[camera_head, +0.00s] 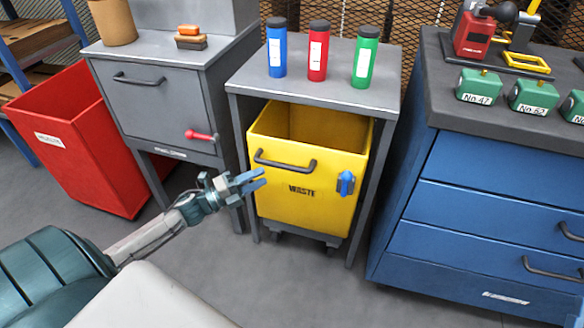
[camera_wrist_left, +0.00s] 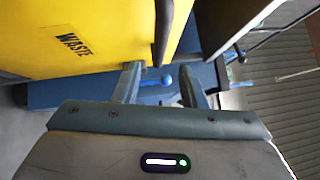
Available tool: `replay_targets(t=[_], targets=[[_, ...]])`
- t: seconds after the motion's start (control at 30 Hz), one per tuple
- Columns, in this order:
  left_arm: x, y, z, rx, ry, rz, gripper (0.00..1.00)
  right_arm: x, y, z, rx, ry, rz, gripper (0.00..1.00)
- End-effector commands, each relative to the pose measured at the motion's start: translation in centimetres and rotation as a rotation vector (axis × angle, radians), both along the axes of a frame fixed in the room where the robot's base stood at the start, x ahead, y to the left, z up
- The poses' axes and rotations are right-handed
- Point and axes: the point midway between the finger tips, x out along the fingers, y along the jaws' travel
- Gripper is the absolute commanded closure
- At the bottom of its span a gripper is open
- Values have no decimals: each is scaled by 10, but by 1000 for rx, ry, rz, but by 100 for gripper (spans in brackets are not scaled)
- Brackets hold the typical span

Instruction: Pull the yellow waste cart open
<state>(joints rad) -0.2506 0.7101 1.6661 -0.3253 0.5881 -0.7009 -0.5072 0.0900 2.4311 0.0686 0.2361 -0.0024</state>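The yellow waste cart (camera_head: 305,190) stands under a grey table, its open top just below the tabletop. Its front has a dark bar handle (camera_head: 285,163) at upper left, the word WASTE, and a blue latch (camera_head: 345,184) at right. My left gripper (camera_head: 263,179) is in front of the cart's left part, a little below the handle's left end. Its fingers are apart and empty. In the left wrist view the cart (camera_wrist_left: 60,40) fills the upper left, and the dark handle (camera_wrist_left: 163,30) lies ahead of the gap between the fingers (camera_wrist_left: 165,85).
The grey table (camera_head: 320,80) holds blue, red and green bottles; its legs flank the cart. A grey cabinet (camera_head: 150,90) with a red-handled lever and a red bin (camera_head: 80,140) stand left. A blue drawer cabinet (camera_head: 480,215) stands right. The floor before the cart is clear.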

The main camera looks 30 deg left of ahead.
Motion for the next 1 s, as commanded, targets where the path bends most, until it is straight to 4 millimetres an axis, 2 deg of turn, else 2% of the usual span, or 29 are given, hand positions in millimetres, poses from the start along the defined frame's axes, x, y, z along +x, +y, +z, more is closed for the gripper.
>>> replay_targets(t=[0.2, 0.5, 0.93, 1.0], targets=[[33, -21, 6, -5, -5, 3, 62, -7, 0, 17, -8, -112, -1, 100], [66, -41, 11, -3, -2, 2, 62, -4, 0, 10, -5, -68, -1, 100], [72, -45, 11, -2, 1, 2, 62, -2, 0, 7, -4, -47, -1, 100], [72, -45, 11, -2, 1, 2, 76, -2, 0, 7, -4, -47, 0, 100]])
